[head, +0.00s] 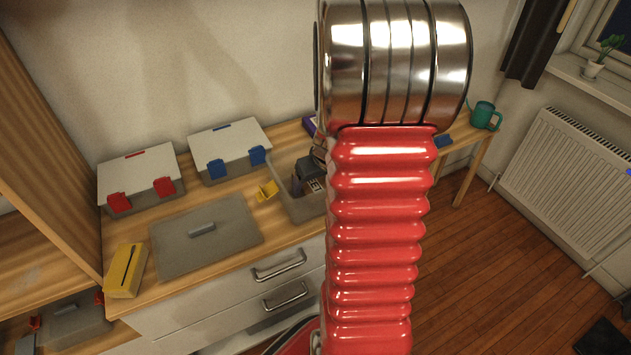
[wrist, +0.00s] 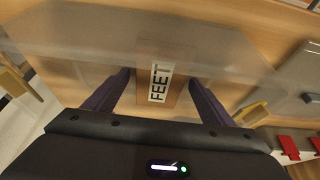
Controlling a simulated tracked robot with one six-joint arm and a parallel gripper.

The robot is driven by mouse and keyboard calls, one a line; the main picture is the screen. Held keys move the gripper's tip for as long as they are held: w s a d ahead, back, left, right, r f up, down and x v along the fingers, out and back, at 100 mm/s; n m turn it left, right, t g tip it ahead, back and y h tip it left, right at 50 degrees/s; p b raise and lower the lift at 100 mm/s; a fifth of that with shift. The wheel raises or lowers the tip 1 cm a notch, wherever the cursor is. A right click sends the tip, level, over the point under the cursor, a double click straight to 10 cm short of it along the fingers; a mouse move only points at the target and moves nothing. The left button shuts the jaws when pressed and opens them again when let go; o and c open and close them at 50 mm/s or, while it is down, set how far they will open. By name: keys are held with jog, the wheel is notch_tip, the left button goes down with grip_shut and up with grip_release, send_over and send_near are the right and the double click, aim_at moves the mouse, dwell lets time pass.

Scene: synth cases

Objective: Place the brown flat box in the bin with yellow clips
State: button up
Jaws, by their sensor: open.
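A brown box (wrist: 161,84) with a white label reading FEET shows in the wrist view, between the two dark purple fingers of my gripper (wrist: 157,90). The fingers are apart, one on each side of the box. I cannot tell whether they touch it. The open grey bin with yellow clips (head: 300,211) stands on the counter in the head view, holding several dark items. My red arm hides its right part. One yellow clip (head: 267,190) shows on its left side. A see-through grey surface (wrist: 70,40) with yellow clips at both sides spans the wrist view.
A lidded bin with red clips (head: 141,180) and one with blue clips (head: 229,150) stand along the wall. A loose grey lid (head: 185,255) lies in front. A yellow box (head: 126,270) sits at the left.

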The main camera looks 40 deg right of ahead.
jog(key=shift+r, duration=0.15)
jog(key=v, duration=1.2)
dwell(0.8)
jog(key=a+r+n, duration=0.1)
jog(key=a+r, duration=0.2)
jog(key=a, duration=0.5)
jog(key=a+r+n, duration=0.1)
jog(key=a+r, duration=0.2)
jog(key=a, duration=0.6)
jog(key=s+a+r, duration=0.1)
jog(key=s+a, duration=0.2)
jog(key=a, duration=0.3)
jog(key=s+a+r+n+t+y, duration=0.1)
jog(key=s+a+r, duration=0.1)
jog(key=s+a, duration=0.2)
jog(key=a, duration=0.3)
jog(key=shift+s+r+n, duration=0.2)
jog(key=shift+r+n, duration=0.1)
jog(key=shift+r, duration=0.05)
